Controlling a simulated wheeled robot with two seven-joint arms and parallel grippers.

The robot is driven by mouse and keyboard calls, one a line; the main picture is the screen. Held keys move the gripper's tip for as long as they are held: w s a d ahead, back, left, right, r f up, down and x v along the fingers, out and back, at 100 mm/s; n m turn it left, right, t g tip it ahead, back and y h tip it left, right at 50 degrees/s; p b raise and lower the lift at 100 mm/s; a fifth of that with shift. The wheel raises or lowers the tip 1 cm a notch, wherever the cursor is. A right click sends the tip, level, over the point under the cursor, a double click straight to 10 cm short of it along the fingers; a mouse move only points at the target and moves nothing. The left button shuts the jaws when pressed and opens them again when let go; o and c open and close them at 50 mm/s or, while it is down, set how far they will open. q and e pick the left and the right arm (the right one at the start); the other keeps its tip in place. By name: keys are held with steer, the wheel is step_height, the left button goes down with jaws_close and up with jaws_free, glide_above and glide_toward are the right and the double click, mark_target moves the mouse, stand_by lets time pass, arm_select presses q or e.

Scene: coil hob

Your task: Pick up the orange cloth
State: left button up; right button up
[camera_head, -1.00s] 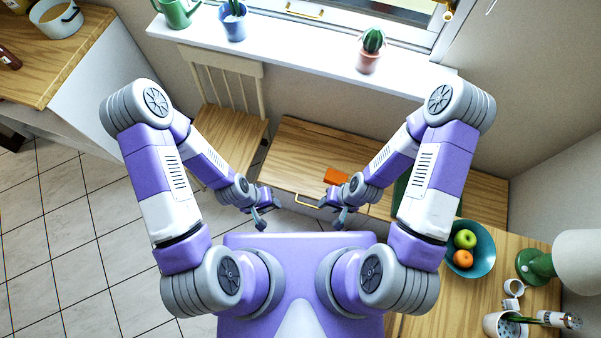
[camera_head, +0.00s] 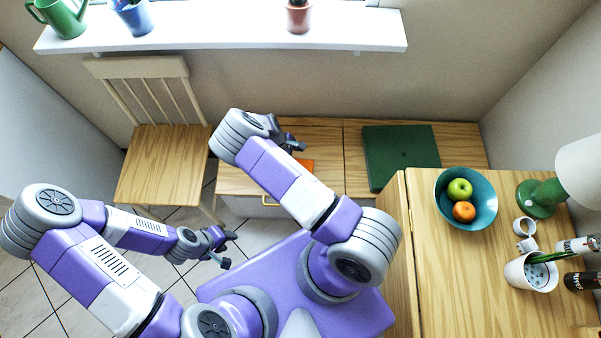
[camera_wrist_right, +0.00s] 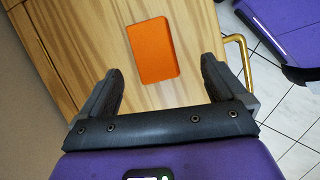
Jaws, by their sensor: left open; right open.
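The orange cloth (camera_wrist_right: 154,50) lies flat on the wooden top of a low cabinet in the right wrist view, a neat rectangle. In the head view the cloth (camera_head: 305,165) shows only in part behind my right arm. My right gripper (camera_wrist_right: 160,88) is open and empty, its two fingers apart with the cloth ahead of and between them, not gripped. In the head view the right gripper (camera_head: 292,143) is partly hidden by its own arm. My left gripper (camera_head: 226,248) is open and empty, low over the tiled floor at the left.
A dark green board (camera_head: 401,156) lies on the cabinet (camera_head: 355,178) to the right of the cloth. A gold handle (camera_wrist_right: 238,55) is at the cabinet's front. A chair (camera_head: 160,170) stands left. A teal fruit bowl (camera_head: 443,212) sits on the nearer wooden counter (camera_head: 440,290).

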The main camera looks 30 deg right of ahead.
steer(key=shift+w+a+f+n, duration=0.1)
steer(key=shift+w+a+n, duration=0.1)
steer(key=shift+w, duration=0.2)
steer(key=shift+w+a+f+n, duration=0.1)
steer(key=shift+w+n, duration=0.1)
steer(key=shift+w, duration=0.15)
steer(key=shift+w+f+b, duration=0.1)
steer(key=shift+b, duration=0.2)
steer(key=b+x, duration=0.2)
steer(key=x, duration=0.4)
steer(key=shift+f+b, duration=0.35)
steer(key=shift+c, duration=0.3)
steer(key=c, duration=1)
step_height(320, 180, up, 10)
steer(key=p, duration=0.4)
steer(key=shift+d, duration=0.1)
